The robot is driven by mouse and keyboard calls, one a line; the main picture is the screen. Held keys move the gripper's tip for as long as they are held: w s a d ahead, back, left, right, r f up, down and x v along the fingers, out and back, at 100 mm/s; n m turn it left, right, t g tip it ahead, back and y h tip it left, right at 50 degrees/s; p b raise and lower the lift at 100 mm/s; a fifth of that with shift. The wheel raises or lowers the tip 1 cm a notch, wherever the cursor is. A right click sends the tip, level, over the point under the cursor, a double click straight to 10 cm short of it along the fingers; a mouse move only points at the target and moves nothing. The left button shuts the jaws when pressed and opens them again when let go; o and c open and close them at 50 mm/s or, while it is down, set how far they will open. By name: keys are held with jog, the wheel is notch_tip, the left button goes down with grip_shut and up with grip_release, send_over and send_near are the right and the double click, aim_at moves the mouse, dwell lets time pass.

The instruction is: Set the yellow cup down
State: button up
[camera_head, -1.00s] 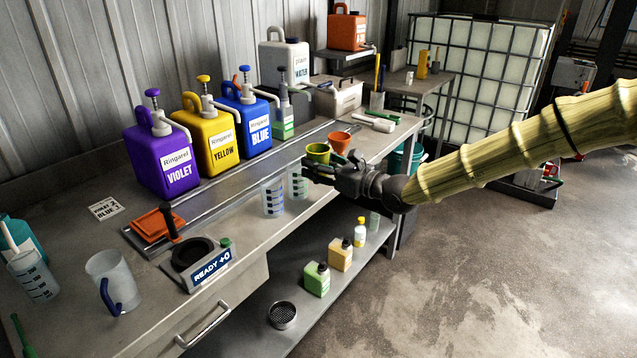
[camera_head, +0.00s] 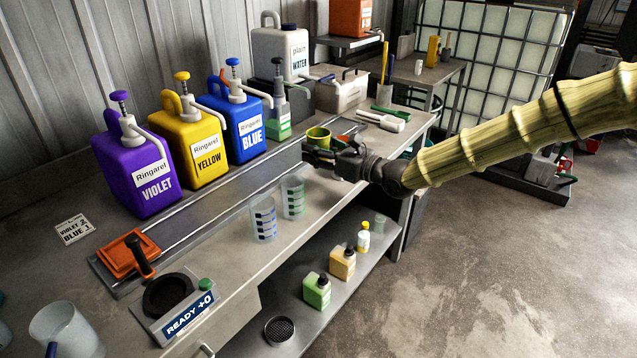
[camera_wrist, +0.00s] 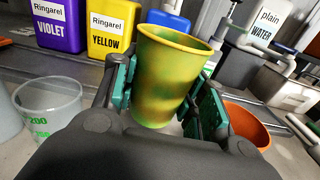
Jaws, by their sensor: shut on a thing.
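The yellow cup (camera_wrist: 160,85), with green patches, is upright between the two finger pads of my gripper (camera_wrist: 163,95) in the wrist view. In the head view the cup (camera_head: 318,138) shows at the end of my gripper (camera_head: 322,152), over the bench near the rail. My gripper is shut on the cup. I cannot tell whether the cup's base touches the bench, since the wrist body and fingers hide the lower part.
An orange cup (camera_wrist: 248,125) stands close right of my gripper. Clear graduated cups (camera_head: 263,219) (camera_head: 293,197) stand to the left on the bench. Violet (camera_head: 135,170), yellow (camera_head: 193,140) and blue (camera_head: 237,125) jugs line the back. A scale (camera_head: 178,300) sits at front left.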

jog(key=shift+s+f, duration=0.25)
jog(key=shift+f, duration=0.15)
send_over(319, 193)
notch_tip(319, 193, down, 5)
jog(key=shift+w+d+r+p, duration=0.1)
jog(key=shift+w+r+p, duration=0.05)
jog(key=shift+p, duration=0.2)
jog(key=shift+s+f, duration=0.25)
jog(key=shift+f, duration=0.25)
notch_tip(319, 193, down, 3)
jog(key=shift+w+r+p, duration=0.15)
jog(key=shift+p, duration=0.15)
jog(key=shift+r, duration=0.1)
jog(key=shift+f, duration=0.2)
jog(key=o, duration=0.8)
jog(key=shift+o, duration=0.3)
